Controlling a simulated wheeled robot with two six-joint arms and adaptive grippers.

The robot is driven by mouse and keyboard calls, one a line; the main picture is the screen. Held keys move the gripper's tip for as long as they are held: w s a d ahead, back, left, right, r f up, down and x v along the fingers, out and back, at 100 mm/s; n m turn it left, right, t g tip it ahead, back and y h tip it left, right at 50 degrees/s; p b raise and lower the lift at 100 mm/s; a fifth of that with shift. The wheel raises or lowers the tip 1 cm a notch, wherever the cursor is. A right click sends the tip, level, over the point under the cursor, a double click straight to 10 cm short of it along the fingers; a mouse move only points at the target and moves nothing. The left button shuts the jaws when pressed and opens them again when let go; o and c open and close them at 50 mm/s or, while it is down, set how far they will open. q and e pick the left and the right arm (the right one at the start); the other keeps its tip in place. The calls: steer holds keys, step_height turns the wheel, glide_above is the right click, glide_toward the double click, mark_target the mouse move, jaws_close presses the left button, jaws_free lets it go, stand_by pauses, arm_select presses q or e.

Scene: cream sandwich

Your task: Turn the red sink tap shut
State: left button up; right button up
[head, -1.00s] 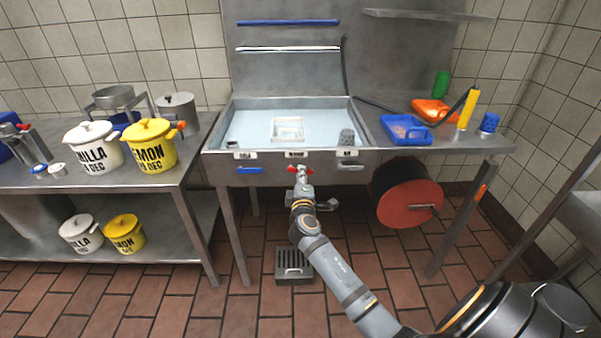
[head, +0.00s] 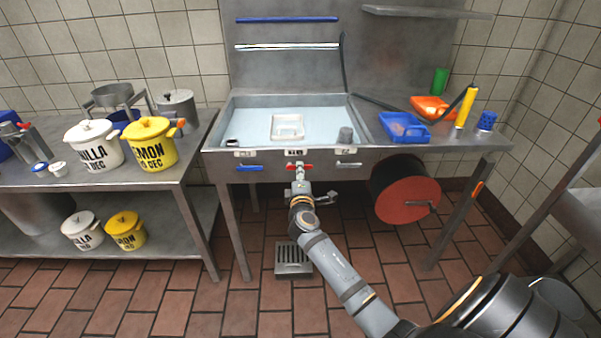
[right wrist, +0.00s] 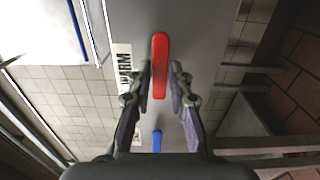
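The red sink tap (head: 308,166) is a short bar handle on the sink's front panel, lying level along it in the head view. In the right wrist view the red handle (right wrist: 160,50) runs up and down the picture, beside a white label partly reading "ARM". My right gripper (head: 300,178) is in front of the tap. In the right wrist view the right gripper (right wrist: 161,74) is open, with one finger on each side of the handle and a small gap to each. Its fingers hide part of the tap in the head view. My left gripper is not in view.
A blue lever (head: 249,168) is left of the red tap and a silver lever (head: 349,164) is right of it. The steel sink (head: 225,110) is above. A red hose reel (head: 408,200) hangs at the right. A floor drain (head: 293,262) lies below.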

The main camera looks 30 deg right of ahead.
steer(key=o, duration=0.3)
steer(key=v, duration=1.2)
